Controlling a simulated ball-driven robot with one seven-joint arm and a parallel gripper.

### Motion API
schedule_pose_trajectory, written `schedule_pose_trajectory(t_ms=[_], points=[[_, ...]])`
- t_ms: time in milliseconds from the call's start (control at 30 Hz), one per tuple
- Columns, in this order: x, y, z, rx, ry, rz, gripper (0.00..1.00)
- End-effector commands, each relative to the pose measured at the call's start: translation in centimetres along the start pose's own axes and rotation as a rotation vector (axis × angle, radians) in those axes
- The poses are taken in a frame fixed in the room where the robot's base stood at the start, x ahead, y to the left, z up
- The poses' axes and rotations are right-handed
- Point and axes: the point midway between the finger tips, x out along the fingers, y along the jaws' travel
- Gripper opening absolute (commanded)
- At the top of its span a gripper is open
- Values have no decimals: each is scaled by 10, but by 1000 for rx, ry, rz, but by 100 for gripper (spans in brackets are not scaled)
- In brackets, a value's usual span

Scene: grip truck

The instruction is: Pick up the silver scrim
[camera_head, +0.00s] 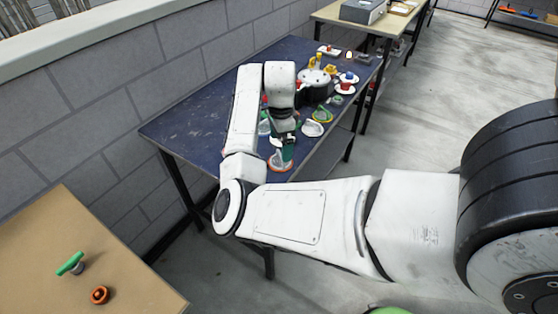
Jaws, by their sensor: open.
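Several round, thin-rimmed pieces that look like scrims lie on the dark blue table (190,125). A pale, silver-grey disc (313,128) lies near the table's right edge and looks like the silver scrim; its rim is too small to be sure. A green-rimmed disc (323,114) lies just behind it. A red-rimmed disc (280,165) lies at the front edge, below my gripper. My gripper (284,150) points down over the table, left of and nearer than the silver-grey disc. It is open; its fingertips are small and partly hidden.
A black pot-like object (313,88) stands behind the discs, with small red, blue and yellow items around it. A pale disc (264,128) is partly hidden by my arm. The table's left half is bare. A wooden table (120,270) stands at front left.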

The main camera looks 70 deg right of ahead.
Motion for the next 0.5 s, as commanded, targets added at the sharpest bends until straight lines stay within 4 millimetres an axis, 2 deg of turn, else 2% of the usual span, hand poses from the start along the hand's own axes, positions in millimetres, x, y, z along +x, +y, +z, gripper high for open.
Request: schedule_pose_trajectory(t_ms=[167,400,500], points=[[13,1,0,-1,0,2,100],[47,1,2,-2,1,1,100],[54,0,2,-1,0,-1,100]])
